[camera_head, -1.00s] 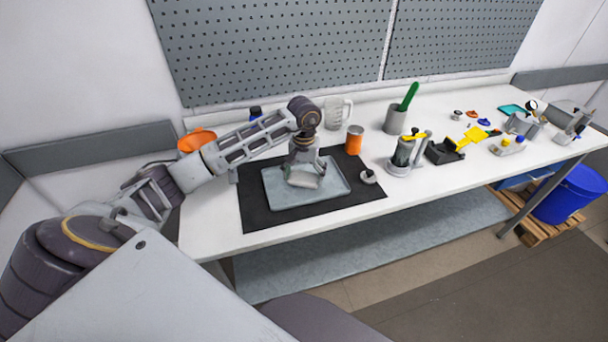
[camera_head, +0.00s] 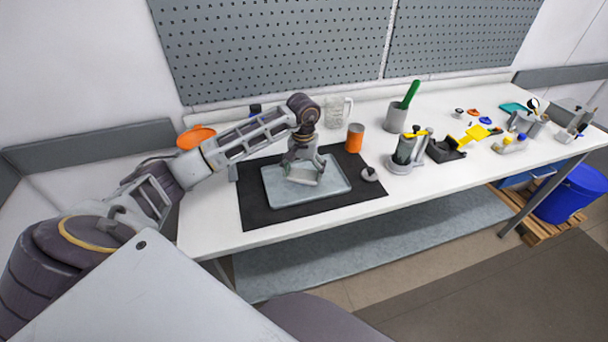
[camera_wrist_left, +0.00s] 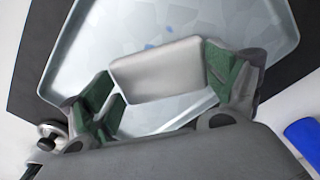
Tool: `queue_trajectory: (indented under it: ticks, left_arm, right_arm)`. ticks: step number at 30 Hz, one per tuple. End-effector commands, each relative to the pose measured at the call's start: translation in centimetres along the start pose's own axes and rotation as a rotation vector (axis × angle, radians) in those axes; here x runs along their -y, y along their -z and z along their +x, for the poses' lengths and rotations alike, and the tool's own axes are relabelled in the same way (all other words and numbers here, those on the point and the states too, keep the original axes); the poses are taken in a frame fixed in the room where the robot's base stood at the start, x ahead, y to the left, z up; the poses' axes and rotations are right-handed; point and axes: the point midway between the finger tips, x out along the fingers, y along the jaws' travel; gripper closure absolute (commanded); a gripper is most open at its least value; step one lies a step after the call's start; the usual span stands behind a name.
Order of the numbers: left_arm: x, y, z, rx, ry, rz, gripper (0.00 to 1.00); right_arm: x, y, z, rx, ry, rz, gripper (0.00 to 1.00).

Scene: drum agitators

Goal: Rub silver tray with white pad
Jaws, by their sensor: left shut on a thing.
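The silver tray (camera_head: 282,196) lies flat on a black mat (camera_head: 256,216) at the left part of the table. My left gripper (camera_head: 305,176) is over the tray, pointing down. In the left wrist view my left gripper (camera_wrist_left: 160,85) is shut on the white pad (camera_wrist_left: 158,68), with a green-lined finger at each end of it. The pad is at or just above the tray surface; I cannot tell if it touches. Small blue marks (camera_wrist_left: 150,46) show on the tray (camera_wrist_left: 112,30) beside the pad. My right gripper is not in view.
An orange-banded can (camera_head: 355,138) and a small knobbed grey item (camera_head: 369,174) stand just right of the tray. A clear mug (camera_head: 338,112), a grey cup with a green tool (camera_head: 397,118) and a grey stand (camera_head: 405,155) are further along. An orange bowl (camera_head: 196,137) is behind my arm.

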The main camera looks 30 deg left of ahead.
Motion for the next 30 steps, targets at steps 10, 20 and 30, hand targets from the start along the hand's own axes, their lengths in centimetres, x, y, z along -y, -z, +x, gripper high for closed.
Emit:
queue_trajectory:
  ticks: [10, 20, 30]
  left_arm:
    - [1.0, 1.7, 0.1, -0.001, 0.0, -0.002, 0.3]
    - [1.3, 2.2, 0.0, 0.001, 0.0, 0.0, 0.3]
    - [1.4, 2.3, 0.3, -0.002, 0.001, -0.001, 0.3]
  right_arm:
    - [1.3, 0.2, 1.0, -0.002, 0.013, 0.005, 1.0]
    - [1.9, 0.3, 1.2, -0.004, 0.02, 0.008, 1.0]
    - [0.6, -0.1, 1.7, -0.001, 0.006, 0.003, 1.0]
